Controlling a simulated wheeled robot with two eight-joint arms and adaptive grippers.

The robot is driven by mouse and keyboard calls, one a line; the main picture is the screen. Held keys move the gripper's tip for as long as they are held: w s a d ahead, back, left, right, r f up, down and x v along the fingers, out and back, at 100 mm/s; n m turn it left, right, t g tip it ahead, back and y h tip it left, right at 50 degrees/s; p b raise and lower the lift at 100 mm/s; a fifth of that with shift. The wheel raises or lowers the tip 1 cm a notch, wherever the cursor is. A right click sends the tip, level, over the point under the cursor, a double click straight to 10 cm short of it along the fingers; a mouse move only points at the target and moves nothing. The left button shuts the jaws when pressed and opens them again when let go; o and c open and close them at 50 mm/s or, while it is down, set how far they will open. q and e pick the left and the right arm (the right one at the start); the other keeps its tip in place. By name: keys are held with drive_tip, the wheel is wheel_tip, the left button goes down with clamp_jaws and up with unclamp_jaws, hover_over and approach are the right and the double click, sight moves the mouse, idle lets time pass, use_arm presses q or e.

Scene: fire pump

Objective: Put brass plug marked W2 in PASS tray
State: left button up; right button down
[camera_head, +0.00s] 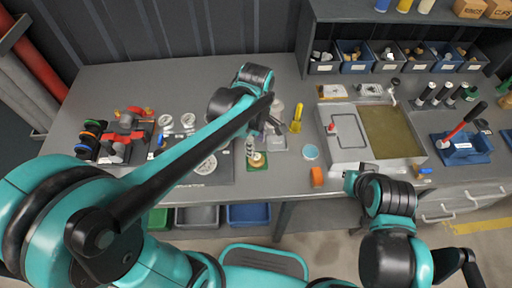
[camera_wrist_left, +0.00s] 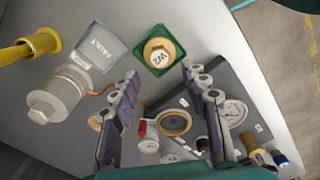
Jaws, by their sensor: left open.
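The brass plug marked W2 (camera_wrist_left: 160,52) sits in a small green tray (camera_wrist_left: 141,70) in the left wrist view, its marked hex head facing the camera. In the head view the green tray (camera_head: 264,166) lies on the bench, right of the dark mat. I cannot read a PASS label on it. A clear grey tray marked FAULT (camera_wrist_left: 98,45) lies beside it. My left gripper (camera_wrist_left: 150,85) is open, with nothing between its fingers; the plug shows beyond the fingertips, apart from them. In the head view the left gripper (camera_head: 268,128) is partly hidden by its arm.
A dark mat (camera_wrist_left: 250,85) holds gauges and small parts. A grey test basin (camera_head: 348,155) stands to the right.

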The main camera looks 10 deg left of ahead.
use_arm(q)
wheel_tip(320, 180, up, 5)
drive_tip(key=p, duration=0.1)
drive_tip(key=s+a+m+t, duration=0.7)
drive_tip(key=a+m, duration=0.2)
drive_tip(key=m, duration=0.5)
drive_tip(key=shift+s+r+m, duration=0.15)
drive_tip(key=shift+s+m, duration=0.1)
drive_tip(key=shift+m, duration=0.15)
